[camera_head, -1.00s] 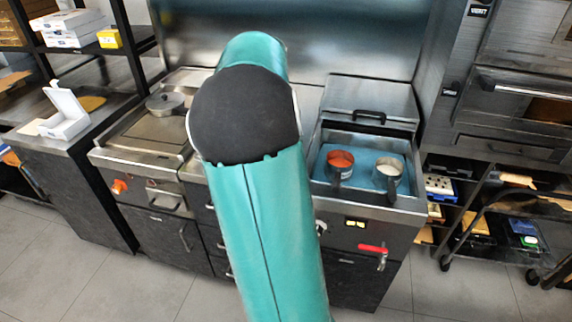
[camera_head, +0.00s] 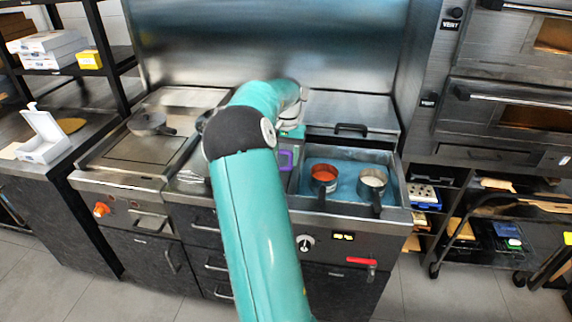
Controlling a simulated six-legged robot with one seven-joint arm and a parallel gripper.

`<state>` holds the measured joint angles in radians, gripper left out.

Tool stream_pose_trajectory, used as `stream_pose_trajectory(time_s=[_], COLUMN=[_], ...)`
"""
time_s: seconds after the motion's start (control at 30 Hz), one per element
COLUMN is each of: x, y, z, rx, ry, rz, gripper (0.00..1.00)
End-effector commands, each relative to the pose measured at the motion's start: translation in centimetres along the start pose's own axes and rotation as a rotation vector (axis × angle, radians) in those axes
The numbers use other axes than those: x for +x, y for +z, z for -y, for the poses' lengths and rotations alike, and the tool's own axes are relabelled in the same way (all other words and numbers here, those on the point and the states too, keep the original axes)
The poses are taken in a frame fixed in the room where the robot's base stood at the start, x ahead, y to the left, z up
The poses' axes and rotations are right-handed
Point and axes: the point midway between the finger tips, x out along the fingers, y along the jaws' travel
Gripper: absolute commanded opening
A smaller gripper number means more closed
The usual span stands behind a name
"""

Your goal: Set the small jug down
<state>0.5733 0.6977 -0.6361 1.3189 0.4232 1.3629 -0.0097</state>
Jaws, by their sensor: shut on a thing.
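My arm reaches out over the counter, and my gripper (camera_head: 289,136) shows at its end, partly hidden by the arm. It is shut on a purple piece (camera_head: 286,158), which I take for the small jug; only a small part shows, at the left edge of the blue-floored basin. Its full shape, and whether it touches the counter, cannot be told.
The basin (camera_head: 349,211) holds a pan of red sauce (camera_head: 324,178) and a pan of white contents (camera_head: 371,186), handles toward me. An open white box (camera_head: 44,140) stands further left. Ovens (camera_head: 500,120) are at right.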

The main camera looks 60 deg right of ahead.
Motion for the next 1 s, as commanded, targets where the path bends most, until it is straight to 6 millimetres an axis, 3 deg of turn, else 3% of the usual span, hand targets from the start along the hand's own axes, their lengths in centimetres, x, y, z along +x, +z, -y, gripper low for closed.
stream_pose_trajectory(time_s=[0.2, 0.57, 0.6, 0.67, 1.0], x=[3.1, 3.5, 3.5, 3.5, 3.2], y=[-0.5, -0.5, -0.5, -0.5, -0.5], z=[-0.2, -0.1, -0.1, -0.1, -0.1], rx=[0.001, 0.000, 0.000, 0.000, 0.000], ry=[0.001, 0.001, 0.001, 0.001, 0.001], rz=[0.000, 0.000, -0.001, -0.001, -0.001], gripper=[0.08, 0.08, 0.53, 0.65, 0.67])
